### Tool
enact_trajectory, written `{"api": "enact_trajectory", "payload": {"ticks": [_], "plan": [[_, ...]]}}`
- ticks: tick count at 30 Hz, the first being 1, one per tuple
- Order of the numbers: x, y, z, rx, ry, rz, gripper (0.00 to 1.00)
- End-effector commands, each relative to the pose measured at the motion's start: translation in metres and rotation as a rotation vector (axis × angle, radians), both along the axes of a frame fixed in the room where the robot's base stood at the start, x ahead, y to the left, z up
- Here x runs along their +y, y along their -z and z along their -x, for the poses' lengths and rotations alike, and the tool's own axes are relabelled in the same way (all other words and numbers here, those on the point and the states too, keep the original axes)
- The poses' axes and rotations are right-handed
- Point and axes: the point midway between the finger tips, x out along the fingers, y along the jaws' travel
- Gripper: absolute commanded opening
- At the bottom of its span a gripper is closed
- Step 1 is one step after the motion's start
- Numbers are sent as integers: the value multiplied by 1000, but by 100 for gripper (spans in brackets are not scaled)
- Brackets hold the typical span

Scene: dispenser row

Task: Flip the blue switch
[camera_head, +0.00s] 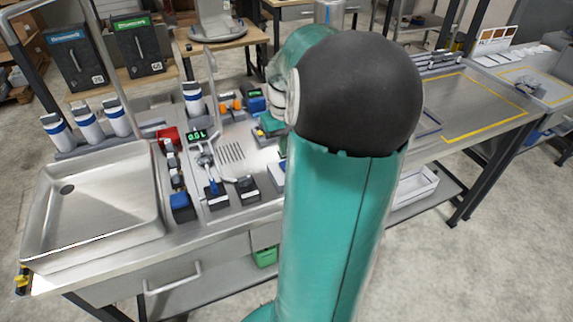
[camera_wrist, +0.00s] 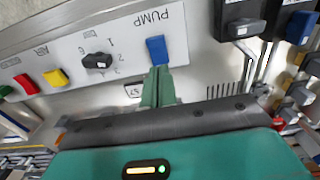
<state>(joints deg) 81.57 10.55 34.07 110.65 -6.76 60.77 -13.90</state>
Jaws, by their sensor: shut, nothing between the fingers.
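The blue switch (camera_wrist: 157,50) is a small blue rocker on a light panel (camera_wrist: 122,42), beside the upside-down word PUMP in the wrist view. My gripper (camera_wrist: 161,69) has its teal fingers together and empty. Its fingertips are right at the switch's lower edge in that view; I cannot tell whether they touch it. In the head view my arm covers much of the counter's middle, and I cannot make out this switch or my fingertips for certain there.
On the same panel are a black knob (camera_wrist: 97,61), a yellow button (camera_wrist: 56,77) and a red button (camera_wrist: 27,84). Black fixtures (camera_wrist: 243,27) stand to the right. In the head view, a sink (camera_head: 60,222) and several white-and-blue bottles (camera_head: 88,125) are at left.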

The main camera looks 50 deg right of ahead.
Motion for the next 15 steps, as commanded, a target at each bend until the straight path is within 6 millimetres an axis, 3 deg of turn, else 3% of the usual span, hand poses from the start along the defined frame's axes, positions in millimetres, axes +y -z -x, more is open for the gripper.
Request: {"api": "enact_trajectory", "payload": {"ticks": [15], "plan": [[0,-37,0,-1,0,1,0]]}}
